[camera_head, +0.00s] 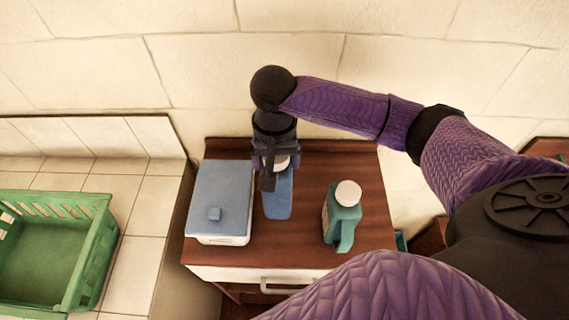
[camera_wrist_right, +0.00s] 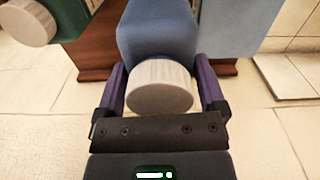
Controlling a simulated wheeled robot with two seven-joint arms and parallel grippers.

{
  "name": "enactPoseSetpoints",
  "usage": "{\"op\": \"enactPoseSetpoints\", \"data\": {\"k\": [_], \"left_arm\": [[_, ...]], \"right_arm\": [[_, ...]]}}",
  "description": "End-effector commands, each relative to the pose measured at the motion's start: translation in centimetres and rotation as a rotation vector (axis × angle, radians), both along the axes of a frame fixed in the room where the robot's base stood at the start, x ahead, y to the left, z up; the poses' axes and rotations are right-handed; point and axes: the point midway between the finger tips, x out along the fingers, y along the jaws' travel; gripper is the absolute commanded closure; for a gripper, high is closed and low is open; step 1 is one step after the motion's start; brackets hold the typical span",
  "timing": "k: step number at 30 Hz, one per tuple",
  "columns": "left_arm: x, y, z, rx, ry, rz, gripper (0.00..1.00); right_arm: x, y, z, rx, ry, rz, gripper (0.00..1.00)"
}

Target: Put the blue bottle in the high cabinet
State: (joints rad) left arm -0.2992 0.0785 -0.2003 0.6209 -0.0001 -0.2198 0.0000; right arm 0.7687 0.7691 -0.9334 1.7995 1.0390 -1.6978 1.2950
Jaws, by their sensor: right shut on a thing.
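The blue bottle (camera_head: 278,196) with a pale cap stands on the brown wooden cabinet top, between a blue-lidded box and a green bottle. My right gripper (camera_head: 270,168) reaches down from the wall side and is shut on the bottle near its cap. In the right wrist view the blue bottle (camera_wrist_right: 160,38) and its ribbed cap sit between the two purple fingers of the gripper (camera_wrist_right: 163,88). The head view does not show clearly whether the bottle still touches the top. My left gripper is not in view, and no high cabinet shows.
The blue-lidded white box (camera_head: 220,200) is close on the bottle's left. A green bottle (camera_head: 343,222) with a white cap stands to the right. A green basket (camera_head: 60,250) sits on the tiled counter (camera_head: 135,225) at left. The stone wall is close behind.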

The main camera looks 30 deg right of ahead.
Motion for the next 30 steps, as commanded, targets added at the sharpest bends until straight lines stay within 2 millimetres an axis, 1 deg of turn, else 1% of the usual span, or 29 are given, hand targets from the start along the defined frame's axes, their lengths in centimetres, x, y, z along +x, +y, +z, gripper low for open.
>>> {"op": "enactPoseSetpoints", "data": {"k": [1,3,5,9,12,23,24,25,26,30], "left_arm": [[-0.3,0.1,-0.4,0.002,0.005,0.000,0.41],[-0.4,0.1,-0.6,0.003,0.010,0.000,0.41],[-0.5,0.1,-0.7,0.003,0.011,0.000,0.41],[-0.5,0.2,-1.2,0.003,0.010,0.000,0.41],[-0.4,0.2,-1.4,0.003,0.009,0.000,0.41],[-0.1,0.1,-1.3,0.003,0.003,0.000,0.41],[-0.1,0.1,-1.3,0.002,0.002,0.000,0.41],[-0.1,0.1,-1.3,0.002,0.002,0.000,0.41],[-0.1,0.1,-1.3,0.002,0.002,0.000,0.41],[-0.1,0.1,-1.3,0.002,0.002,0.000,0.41]], "right_arm": [[0.0,0.0,-1.3,0.000,0.002,-0.001,1.00],[0.0,0.0,-2.6,-0.001,0.002,0.000,1.00],[0.0,0.0,-3.4,0.000,-0.001,0.000,1.00],[0.0,0.0,-5.9,-0.001,0.000,0.000,1.00],[0.0,0.0,-7.2,0.000,-0.001,0.001,1.00],[0.0,0.0,-7.5,0.000,-0.002,0.001,1.00],[0.0,0.0,-7.6,-0.002,-0.001,0.001,0.08],[0.0,0.0,-7.6,-0.002,-0.001,0.001,0.02],[0.0,0.0,-7.6,-0.002,-0.001,0.001,0.00],[0.0,0.0,-7.6,-0.002,-0.001,0.001,0.00]]}}
